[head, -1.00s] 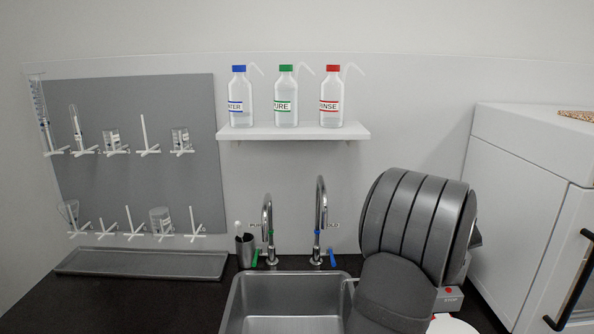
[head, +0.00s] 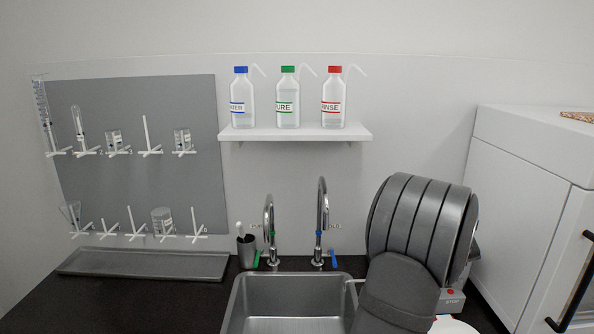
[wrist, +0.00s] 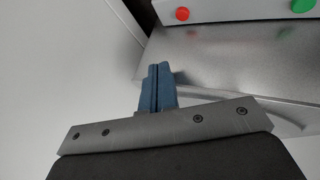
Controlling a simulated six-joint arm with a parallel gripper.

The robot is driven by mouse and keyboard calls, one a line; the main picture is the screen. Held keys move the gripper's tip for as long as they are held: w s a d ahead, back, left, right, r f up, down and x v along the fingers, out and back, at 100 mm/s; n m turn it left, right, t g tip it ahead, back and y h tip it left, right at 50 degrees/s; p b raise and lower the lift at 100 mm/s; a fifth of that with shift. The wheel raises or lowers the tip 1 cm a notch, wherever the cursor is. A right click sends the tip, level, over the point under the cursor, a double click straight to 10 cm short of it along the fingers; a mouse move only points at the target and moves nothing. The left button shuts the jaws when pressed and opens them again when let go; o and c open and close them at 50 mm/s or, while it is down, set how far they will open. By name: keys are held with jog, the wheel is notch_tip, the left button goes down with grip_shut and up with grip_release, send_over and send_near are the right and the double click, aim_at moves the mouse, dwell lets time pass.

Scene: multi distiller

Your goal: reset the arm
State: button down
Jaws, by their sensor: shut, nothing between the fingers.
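My gripper (wrist: 158,72) shows in the wrist view with its two blue fingers pressed together and nothing between them. It is over a grey metal surface (wrist: 215,60), in front of a panel with a red button (wrist: 182,14) and a green button (wrist: 303,5). In the head view my dark grey arm stands at the right of the sink, and it hides the gripper there.
The sink (head: 290,325) has two taps (head: 269,230) behind it. Three wash bottles (head: 287,103) stand on a white shelf (head: 300,134). A pegboard (head: 140,185) with glassware is at left, above a grey tray (head: 145,264). A white cabinet (head: 515,215) stands at right.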

jog(key=shift+s+a+f+m+t+y, duration=0.1)
jog(key=shift+s+a+m+t+y, duration=0.15)
jog(key=shift+a+m+y, duration=0.7)
jog(key=shift+s+a+f+m+t+y, duration=0.1)
jog(key=shift+a+f+m+t+y, duration=0.25)
jog(key=shift+a, duration=1.05)
jog(key=shift+s+a+r+m+t+y, duration=0.15)
jog(key=shift+a+m+y, duration=0.25)
jog(key=shift+a+y, duration=0.6)
jog(key=shift+a+f+m+t+y, duration=0.1)
jog(key=shift+a+m+t+y, duration=0.3)
jog(key=shift+a, duration=0.5)
jog(key=shift+a+f+m+t+y, duration=0.1)
jog(key=shift+a+m+t+y, duration=0.1)
jog(key=shift+a+m+t, duration=0.5)
jog(key=shift+w+a+r+m+t+y, duration=0.1)
jog(key=shift+a+r+m+t+y, duration=0.1)
jog(key=shift+a+m, duration=0.2)
jog(key=shift+w+a+r+m+t+y, duration=0.1)
jog(key=shift+a+m+t+y, duration=0.1)
jog(key=shift+a+m, duration=0.15)
jog(key=shift+f, duration=0.8)
notch_tip(320, 180, up, 5)
jog(key=shift+s+r, duration=0.1)
jog(key=shift+r, duration=0.1)
jog(key=shift+f, duration=0.1)
